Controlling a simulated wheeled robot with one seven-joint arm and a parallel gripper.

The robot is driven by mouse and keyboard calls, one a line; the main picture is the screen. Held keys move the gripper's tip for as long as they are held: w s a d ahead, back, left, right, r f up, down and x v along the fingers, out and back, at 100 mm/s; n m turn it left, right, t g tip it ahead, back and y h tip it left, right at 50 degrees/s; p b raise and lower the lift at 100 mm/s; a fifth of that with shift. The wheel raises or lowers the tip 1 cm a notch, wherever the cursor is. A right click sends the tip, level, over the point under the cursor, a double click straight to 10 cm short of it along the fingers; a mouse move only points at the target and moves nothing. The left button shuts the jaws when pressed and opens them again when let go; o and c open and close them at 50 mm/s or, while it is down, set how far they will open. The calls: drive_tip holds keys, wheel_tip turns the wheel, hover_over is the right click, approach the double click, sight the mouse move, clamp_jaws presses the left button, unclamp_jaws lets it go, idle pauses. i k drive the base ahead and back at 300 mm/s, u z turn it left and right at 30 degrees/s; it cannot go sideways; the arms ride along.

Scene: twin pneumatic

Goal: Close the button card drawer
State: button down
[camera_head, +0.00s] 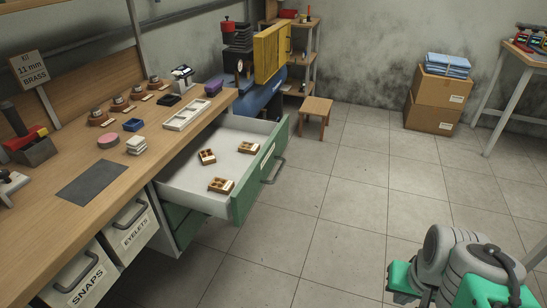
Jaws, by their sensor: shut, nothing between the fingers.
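The open drawer (265,165) has a green front with a white label, and it is pulled well out from under the wooden workbench. Its dark bar handle (279,171) is on the outer face, towards the right. Three small brown button cards (221,185) lie apart on its pale floor. The label is too small to read. Grey and green parts of my arm show at the lower right, well apart from the drawer. My gripper is not seen in this view.
Snaps (85,278) and eyelets (133,226) bins sit under the bench at left. A white tray (187,114) lies on the bench near the drawer. A wooden stool (316,106) stands behind the drawer. The tiled floor (335,205) right of the drawer is clear.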

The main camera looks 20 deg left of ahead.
sight(185, 180)
drive_tip(key=u, duration=1.65)
